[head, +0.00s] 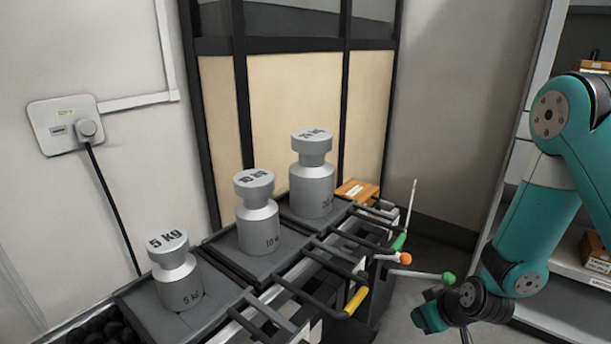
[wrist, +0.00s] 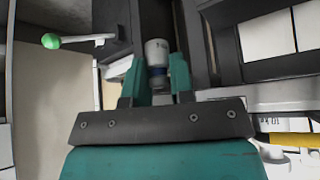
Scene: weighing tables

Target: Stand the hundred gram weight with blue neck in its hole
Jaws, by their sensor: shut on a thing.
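My gripper (wrist: 159,78) shows in the wrist view with its two teal fingers closed around a small weight (wrist: 157,50). The weight has a pale grey top with dark marks too small to read, and a dark blue neck (wrist: 157,72) between the fingers. Its lower part is hidden behind the gripper's body. In the head view my arm comes down at the right, and its end is low beside the balances; the fingers and the held weight cannot be made out there. I cannot pick out the hole in either view.
Large grey weights marked 5 kg (head: 175,272), 10 kg (head: 257,215) and 20 kg (head: 311,180) stand on dark platforms along the wall. Levers with a green knob (head: 448,278), an orange knob (head: 406,258) and a yellow grip (head: 355,301) stick out toward my arm. Shelves stand at the right.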

